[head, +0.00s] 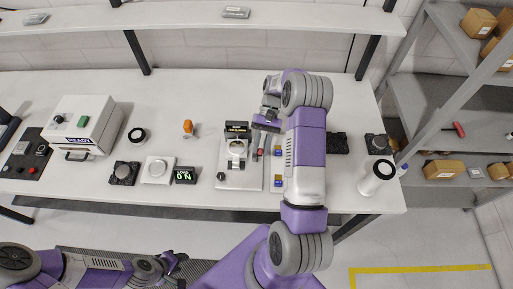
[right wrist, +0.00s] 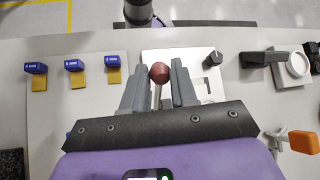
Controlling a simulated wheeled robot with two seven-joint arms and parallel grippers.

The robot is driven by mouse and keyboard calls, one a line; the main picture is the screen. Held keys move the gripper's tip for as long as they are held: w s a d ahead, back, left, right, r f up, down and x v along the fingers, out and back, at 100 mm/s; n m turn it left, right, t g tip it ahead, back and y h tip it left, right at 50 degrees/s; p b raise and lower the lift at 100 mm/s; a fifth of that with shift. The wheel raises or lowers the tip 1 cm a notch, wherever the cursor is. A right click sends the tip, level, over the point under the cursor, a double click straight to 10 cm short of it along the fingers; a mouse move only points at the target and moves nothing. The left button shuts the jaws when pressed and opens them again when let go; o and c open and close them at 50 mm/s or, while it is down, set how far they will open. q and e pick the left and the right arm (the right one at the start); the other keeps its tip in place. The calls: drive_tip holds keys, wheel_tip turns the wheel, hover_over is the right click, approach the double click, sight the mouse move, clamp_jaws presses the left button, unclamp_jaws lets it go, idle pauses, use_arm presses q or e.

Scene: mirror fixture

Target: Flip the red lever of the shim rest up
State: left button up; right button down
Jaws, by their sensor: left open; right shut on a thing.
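The red lever shows in the right wrist view as a dark red ball knob (right wrist: 160,72) on a thin grey stem. It rises from the white base plate (head: 229,180) of the fixture. My right gripper (right wrist: 158,88) is shut on the lever, with one grey finger on each side of it just below the knob. In the head view the lever's red end (head: 260,152) shows just below my right gripper (head: 265,130), whose fingers are mostly hidden there. My left gripper (head: 174,264) is open and empty, in front of the table's near edge.
Blue-topped yellow pieces (right wrist: 75,72) stand beside the plate. A round mirror mount (head: 237,150) and a black knob (right wrist: 212,59) sit on the plate. An orange-handled tool (head: 188,128), a green display (head: 185,175) and a white control box (head: 85,125) stand to the left.

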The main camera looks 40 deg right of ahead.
drive_tip(key=shift+w+d, duration=0.2)
drive_tip(key=shift+d, duration=0.1)
drive_tip(key=c, duration=0.9)
unclamp_jaws()
drive_tip(key=shift+w+f, duration=0.1)
drive_tip(key=shift+f, duration=0.05)
drive_tip(key=v, duration=0.7)
drive_tip(key=shift+r+b, duration=0.25)
drive_tip(key=shift+b, duration=0.15)
drive_tip(key=shift+d, duration=0.15)
